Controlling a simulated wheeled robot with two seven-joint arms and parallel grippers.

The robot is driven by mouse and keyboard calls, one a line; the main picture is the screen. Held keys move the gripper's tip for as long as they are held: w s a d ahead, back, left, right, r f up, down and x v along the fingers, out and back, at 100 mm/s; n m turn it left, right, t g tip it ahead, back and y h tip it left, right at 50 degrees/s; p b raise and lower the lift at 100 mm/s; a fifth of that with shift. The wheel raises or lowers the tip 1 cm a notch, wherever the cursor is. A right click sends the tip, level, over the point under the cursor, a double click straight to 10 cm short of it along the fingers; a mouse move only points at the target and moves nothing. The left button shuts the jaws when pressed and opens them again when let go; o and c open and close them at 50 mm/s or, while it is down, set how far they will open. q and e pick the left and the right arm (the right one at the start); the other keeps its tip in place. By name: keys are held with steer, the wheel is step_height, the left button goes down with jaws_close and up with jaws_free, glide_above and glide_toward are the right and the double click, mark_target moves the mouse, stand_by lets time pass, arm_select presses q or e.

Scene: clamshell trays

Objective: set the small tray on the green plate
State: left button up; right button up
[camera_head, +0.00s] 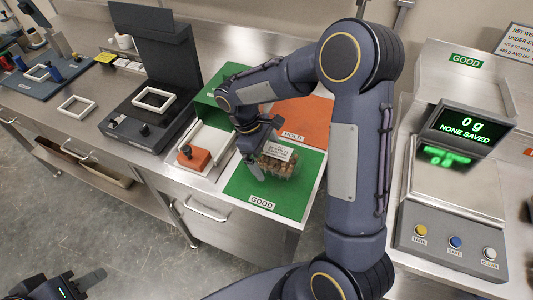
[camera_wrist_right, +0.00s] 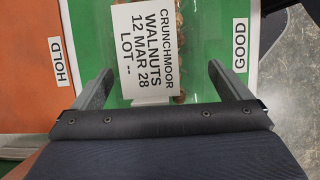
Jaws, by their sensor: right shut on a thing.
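The small tray (camera_head: 278,160) is a clear clamshell of brown walnuts with a white label. It is over the green plate marked GOOD (camera_head: 245,193), low on it or touching it; I cannot tell if there is a gap. My right gripper (camera_head: 264,152) is shut on the tray, with a finger on either side. In the right wrist view the tray's label (camera_wrist_right: 146,45) reads CRUNCHMOOR WALNUTS, between the fingers of the right gripper (camera_wrist_right: 161,72). My left gripper (camera_head: 80,284) is at the bottom left, away from the tray; its jaw opening is unclear.
An orange plate marked HOLD (camera_head: 308,117) adjoins the green plate behind. An orange block (camera_head: 193,158) lies left of it, by a dark stand (camera_head: 150,115). A scale (camera_head: 455,185) showing 0 g stands to the right. The counter's front edge is close to the green plate.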

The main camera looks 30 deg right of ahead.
steer(key=shift+f, duration=0.1)
steer(key=o, duration=0.7)
steer(key=shift+c, duration=0.2)
step_height(320, 180, up, 7)
steer(key=p, duration=0.5)
steer(key=shift+p, duration=0.4)
